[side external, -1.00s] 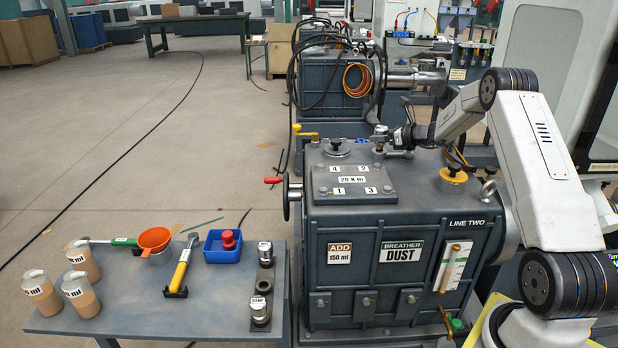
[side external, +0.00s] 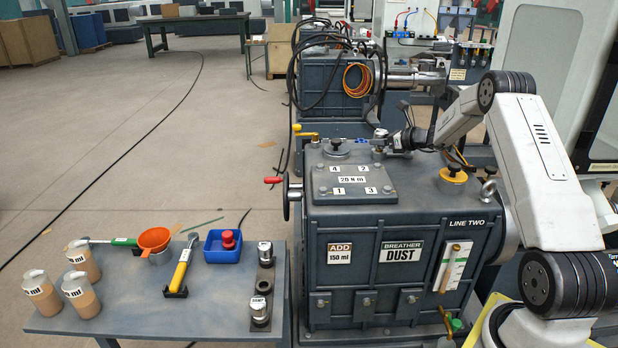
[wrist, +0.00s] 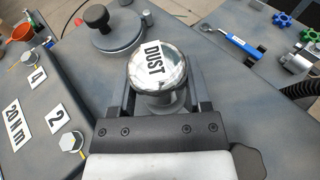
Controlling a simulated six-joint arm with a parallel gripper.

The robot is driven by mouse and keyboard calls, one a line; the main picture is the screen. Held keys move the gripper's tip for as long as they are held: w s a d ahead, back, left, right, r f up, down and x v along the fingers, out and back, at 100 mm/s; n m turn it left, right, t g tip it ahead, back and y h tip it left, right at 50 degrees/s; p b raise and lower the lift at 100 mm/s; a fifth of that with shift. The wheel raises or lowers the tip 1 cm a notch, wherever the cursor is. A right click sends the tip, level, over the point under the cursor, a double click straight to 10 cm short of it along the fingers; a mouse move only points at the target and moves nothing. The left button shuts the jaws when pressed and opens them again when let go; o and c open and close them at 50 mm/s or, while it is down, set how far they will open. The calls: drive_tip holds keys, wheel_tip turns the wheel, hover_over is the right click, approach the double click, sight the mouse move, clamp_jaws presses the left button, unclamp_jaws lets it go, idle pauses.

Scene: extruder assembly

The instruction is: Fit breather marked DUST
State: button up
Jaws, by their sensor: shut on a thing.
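The breather marked DUST (wrist: 155,68) is a round, shiny metal cap with a black-on-white label. In the wrist view it stands between the two fingers of my gripper (wrist: 162,88), which is shut on it. In the side external view my gripper (side external: 386,141) is low over the top of the grey gearbox (side external: 325,215), behind the numbered cover plate (side external: 379,177). The breather is small there, and its lower end is hidden, so I cannot tell whether it sits in a hole. A BREATHER DUST placard (side external: 400,251) is on the gearbox front.
A black-knobbed lid (wrist: 104,30) is close beside the breather. Bolts and the cover plate lie to its left in the wrist view. A blue-handled wrench (wrist: 240,43) is at upper right. The side bench (side external: 215,300) holds other metal caps (side external: 265,250), bottles and a funnel.

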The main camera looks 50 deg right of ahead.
drive_tip(key=shift+f, duration=0.4)
drive_tip(key=o, duration=1.3)
drive_tip(key=shift+o, duration=0.2)
drive_tip(key=shift+v, duration=3.9)
